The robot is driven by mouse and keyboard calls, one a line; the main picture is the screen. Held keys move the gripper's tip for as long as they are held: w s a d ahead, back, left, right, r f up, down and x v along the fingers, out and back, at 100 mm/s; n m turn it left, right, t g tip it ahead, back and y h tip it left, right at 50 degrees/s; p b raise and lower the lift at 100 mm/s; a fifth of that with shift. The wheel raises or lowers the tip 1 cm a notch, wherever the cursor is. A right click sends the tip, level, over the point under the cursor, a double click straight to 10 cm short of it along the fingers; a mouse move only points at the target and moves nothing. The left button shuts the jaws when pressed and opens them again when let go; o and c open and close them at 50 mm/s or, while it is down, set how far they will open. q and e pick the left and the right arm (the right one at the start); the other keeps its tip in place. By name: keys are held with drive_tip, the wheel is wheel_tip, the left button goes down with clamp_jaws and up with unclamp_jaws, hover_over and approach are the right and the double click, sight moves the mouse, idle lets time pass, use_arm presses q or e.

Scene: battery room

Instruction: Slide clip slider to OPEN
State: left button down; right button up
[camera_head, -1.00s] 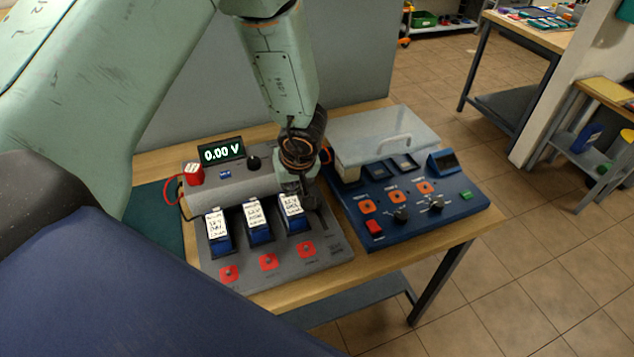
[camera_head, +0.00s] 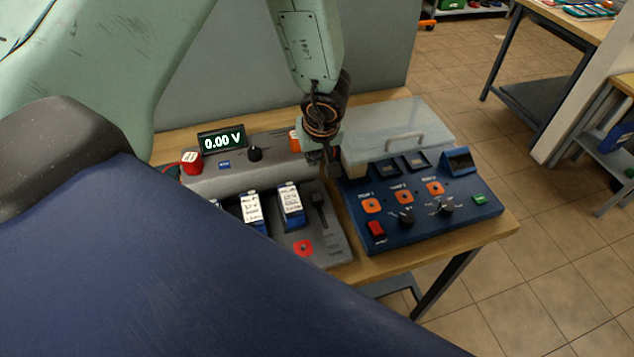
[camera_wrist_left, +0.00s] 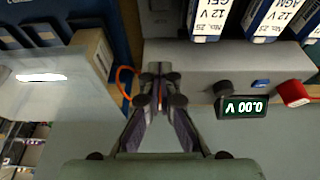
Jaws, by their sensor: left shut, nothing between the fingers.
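The clip slider (camera_head: 318,200) is a dark knob in a slot on the right side of the grey battery tester panel (camera_head: 328,243). The knob appears near the far end of the slot, and its small labels are unreadable. My left gripper (camera_head: 320,156) is shut and empty, beyond the slider near the panel's raised rear housing (camera_head: 235,178). In the left wrist view its fingertips (camera_wrist_left: 160,76) are together beside the housing (camera_wrist_left: 190,55), apart from the slider. My right gripper is not in view.
Batteries (camera_head: 290,204) stand left of the slider. The display (camera_head: 222,141) reads 0.00 V. A blue control box (camera_head: 450,212) with a clear cover (camera_head: 400,125) stands close on the right. An orange cable (camera_wrist_left: 122,80) runs beside the fingers in the wrist view.

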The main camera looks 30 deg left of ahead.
sight(317, 200)
use_arm(q)
drive_tip(key=b+x, duration=0.2)
drive_tip(key=x, duration=0.7)
drive_tip(key=shift+w+a+f, duration=0.1)
drive_tip(key=shift+w+f, duration=0.05)
drive_tip(key=shift+f, duration=0.45)
drive_tip(key=shift+s+d+r+b, duration=0.1)
drive_tip(key=shift+s+d+b, duration=0.45)
drive_tip(key=shift+s+d, duration=0.75)
drive_tip(key=shift+d, duration=0.15)
